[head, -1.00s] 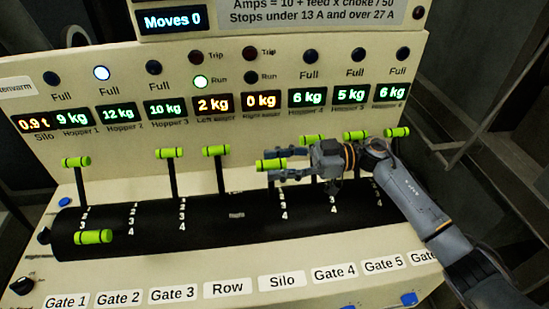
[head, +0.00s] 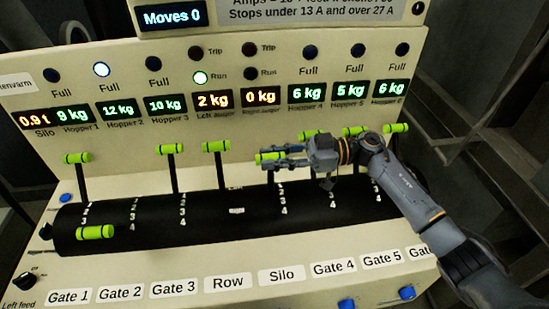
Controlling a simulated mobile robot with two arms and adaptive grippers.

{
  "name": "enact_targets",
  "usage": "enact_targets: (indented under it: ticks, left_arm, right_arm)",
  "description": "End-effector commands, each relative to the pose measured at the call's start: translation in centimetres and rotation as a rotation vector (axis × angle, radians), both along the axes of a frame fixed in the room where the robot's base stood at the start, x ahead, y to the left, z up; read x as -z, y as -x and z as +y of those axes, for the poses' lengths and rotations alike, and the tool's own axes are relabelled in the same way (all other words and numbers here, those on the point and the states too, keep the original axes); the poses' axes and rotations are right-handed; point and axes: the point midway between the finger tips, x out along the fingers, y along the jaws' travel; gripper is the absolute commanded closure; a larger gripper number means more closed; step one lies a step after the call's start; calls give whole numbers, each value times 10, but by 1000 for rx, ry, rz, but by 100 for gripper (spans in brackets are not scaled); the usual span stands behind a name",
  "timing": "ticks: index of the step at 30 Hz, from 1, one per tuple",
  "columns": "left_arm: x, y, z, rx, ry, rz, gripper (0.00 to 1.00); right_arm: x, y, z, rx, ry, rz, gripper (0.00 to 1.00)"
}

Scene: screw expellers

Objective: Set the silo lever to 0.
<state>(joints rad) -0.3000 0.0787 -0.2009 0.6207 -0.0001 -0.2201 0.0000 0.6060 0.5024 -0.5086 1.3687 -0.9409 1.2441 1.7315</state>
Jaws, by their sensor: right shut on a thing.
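The silo lever (head: 270,158) has a bright green crossbar handle on a dark rod, above the Silo label (head: 281,277). My right gripper (head: 284,157) comes in from the right and is shut on the handle, covering its right part. The rod runs down to the black drum; numerals 3 and 4 show below it, but I cannot read a 0. The handle sits slightly lower than the neighbouring row lever (head: 215,146). My left gripper is not in view.
Other green-handled levers stand on both sides, such as the gate 3 lever (head: 172,148); one handle (head: 95,232) hangs low at the left. My right arm passes in front of the gate 4 to 6 levers. Displays (head: 261,101) line the panel above.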

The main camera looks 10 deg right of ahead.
Motion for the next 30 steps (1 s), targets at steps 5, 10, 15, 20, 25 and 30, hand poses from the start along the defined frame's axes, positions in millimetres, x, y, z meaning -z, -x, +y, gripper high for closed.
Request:
enact_targets:
  ticks: [5, 10, 15, 20, 25, 30]
  left_arm:
    - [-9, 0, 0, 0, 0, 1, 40]
    - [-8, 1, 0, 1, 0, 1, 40]
    - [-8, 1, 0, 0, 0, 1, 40]
    - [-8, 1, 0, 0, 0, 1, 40]
    - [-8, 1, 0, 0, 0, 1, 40]
    - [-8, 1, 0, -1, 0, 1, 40]
  right_arm:
    - [1, -24, 0, 1, 1, 123, 100]
    - [4, -38, 0, 2, 1, 197, 100]
    - [5, -40, 0, 2, 1, 210, 100]
    - [5, -40, 0, 2, 1, 209, 100]
    - [5, -39, 0, 2, 1, 208, 54]
    - [5, -39, 0, 2, 1, 209, 54]
